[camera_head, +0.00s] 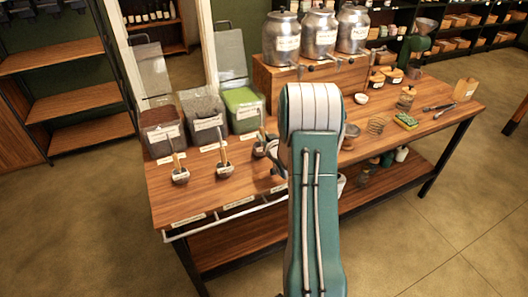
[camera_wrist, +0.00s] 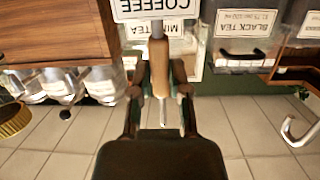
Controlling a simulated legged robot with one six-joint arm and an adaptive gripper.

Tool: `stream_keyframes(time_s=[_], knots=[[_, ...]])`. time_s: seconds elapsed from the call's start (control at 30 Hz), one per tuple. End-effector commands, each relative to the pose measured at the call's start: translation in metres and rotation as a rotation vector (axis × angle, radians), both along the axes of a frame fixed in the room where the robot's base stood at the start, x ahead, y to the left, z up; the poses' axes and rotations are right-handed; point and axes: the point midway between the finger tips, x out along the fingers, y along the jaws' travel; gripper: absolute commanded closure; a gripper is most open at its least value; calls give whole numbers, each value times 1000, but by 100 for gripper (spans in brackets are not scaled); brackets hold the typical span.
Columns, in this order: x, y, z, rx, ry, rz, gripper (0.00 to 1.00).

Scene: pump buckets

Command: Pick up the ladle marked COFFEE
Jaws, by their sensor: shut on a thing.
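The ladle marked COFFEE shows in the wrist view by its wooden handle (camera_wrist: 161,70). Its white COFFEE label (camera_wrist: 155,9) appears upside down at the top edge. My gripper (camera_wrist: 160,92) is shut on the handle, one finger on each side. The ladle's bowl is out of the wrist view. In the head view, my gripper (camera_head: 275,152) is partly hidden behind my arm, beside a dark ladle bowl (camera_head: 260,149) with a small label I cannot read. Whether the held ladle is clear of the table cannot be told.
Two other ladles (camera_head: 180,173) (camera_head: 223,168) stand to the left on the wooden table (camera_head: 200,193). Lidded bins (camera_head: 202,118) stand behind them. Metal urns (camera_head: 318,38) stand on a wooden box (camera_head: 345,78).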

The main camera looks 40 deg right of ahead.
Motion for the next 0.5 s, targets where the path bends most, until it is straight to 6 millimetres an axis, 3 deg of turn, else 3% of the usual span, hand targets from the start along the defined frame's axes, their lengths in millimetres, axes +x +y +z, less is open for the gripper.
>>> stream_keyframes(time_s=[0.5], knots=[[0,0,37,-1,-2,0,100]])
